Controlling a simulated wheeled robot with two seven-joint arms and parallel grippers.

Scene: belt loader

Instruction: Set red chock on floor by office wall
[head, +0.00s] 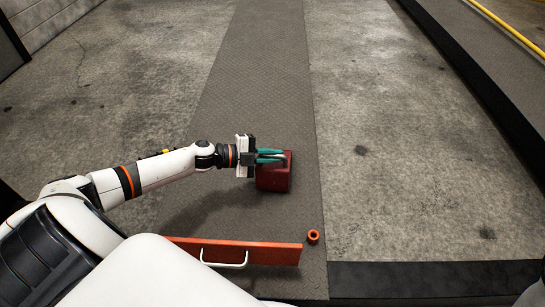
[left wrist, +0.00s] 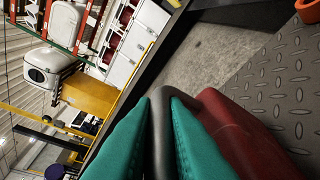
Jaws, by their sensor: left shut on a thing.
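The red chock (head: 274,178) is a dark red block with a grey handle, in the middle of the head view over the dark textured floor strip. My left gripper (head: 271,156) has teal fingers and is shut on the chock's handle. In the left wrist view the fingers (left wrist: 160,125) are on both sides of the grey handle bar, with the red chock body (left wrist: 245,140) beside them. I cannot tell whether the chock touches the floor. A pale block wall (head: 50,18) stands at the top left of the head view. My right gripper does not show.
An orange panel with a white handle (head: 250,250) lies nearer me, with a small orange ring (head: 313,236) by its right end. A dark raised edge (head: 490,95) runs along the right. Concrete floor (head: 150,70) is clear on the left, and also on the right.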

